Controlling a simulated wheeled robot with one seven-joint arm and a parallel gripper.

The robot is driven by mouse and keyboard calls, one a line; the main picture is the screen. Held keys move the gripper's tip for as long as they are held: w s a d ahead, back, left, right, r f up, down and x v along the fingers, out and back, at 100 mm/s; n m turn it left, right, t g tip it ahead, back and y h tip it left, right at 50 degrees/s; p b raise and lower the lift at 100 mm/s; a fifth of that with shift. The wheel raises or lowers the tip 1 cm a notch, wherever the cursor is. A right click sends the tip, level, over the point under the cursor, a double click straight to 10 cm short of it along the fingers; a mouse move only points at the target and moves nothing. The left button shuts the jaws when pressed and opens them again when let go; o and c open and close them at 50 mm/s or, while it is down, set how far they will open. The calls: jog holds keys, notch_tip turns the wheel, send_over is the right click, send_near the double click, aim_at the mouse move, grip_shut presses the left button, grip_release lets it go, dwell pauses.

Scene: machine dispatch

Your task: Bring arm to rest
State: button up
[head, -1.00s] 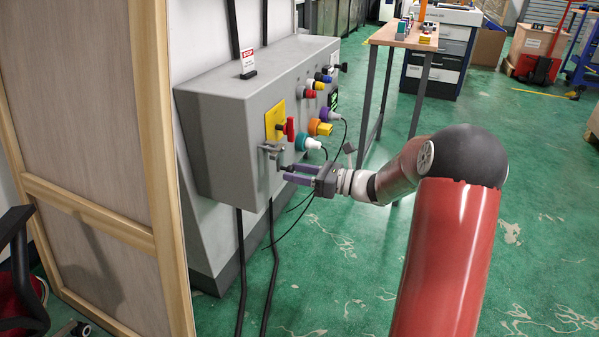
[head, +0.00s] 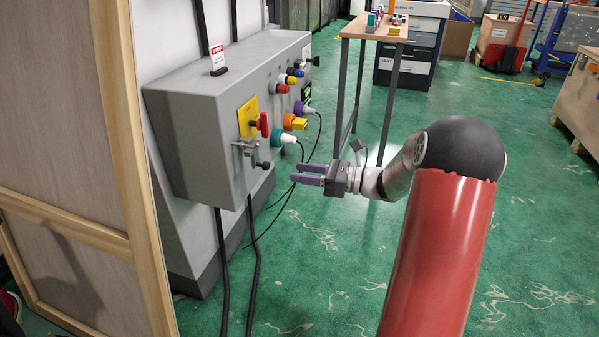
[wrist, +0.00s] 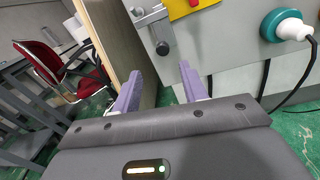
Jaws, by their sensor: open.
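My gripper (head: 308,175) is open and empty, with its purple fingers pointing left toward the grey control cabinet (head: 190,150). In the head view it hangs in free air to the right of the cabinet's front face, apart from the metal latch (head: 243,150) and its black knob (head: 264,165). In the wrist view the two purple fingers (wrist: 160,88) are spread with nothing between them. The black knob (wrist: 162,48) shows beyond the fingertips. My red and black arm reaches in from the lower right.
The cabinet carries a red switch handle (head: 264,124), a teal plug (head: 285,139), orange and purple plugs, and hanging black cables. A workbench (head: 352,30) stands behind. A wooden panel (head: 70,150) is at left. The wrist view shows a red chair (wrist: 85,80).

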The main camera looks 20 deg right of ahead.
jog(key=s+a+r+n+g+h, duration=0.2)
jog(key=s+a+n+g+h, duration=0.5)
jog(key=s+a+n, duration=0.65)
jog(key=s+d+n+t+h, duration=0.1)
jog(key=s+d+n+h, duration=0.2)
jog(key=s+n, duration=0.3)
jog(key=s+d+r+n+t+h, duration=0.1)
jog(key=s+d+n+h, duration=0.3)
jog(key=s, duration=0.6)
jog(key=n+t+h, duration=0.1)
jog(key=n, duration=0.1)
jog(key=shift+r+n, duration=0.3)
jog(key=shift+n, duration=0.05)
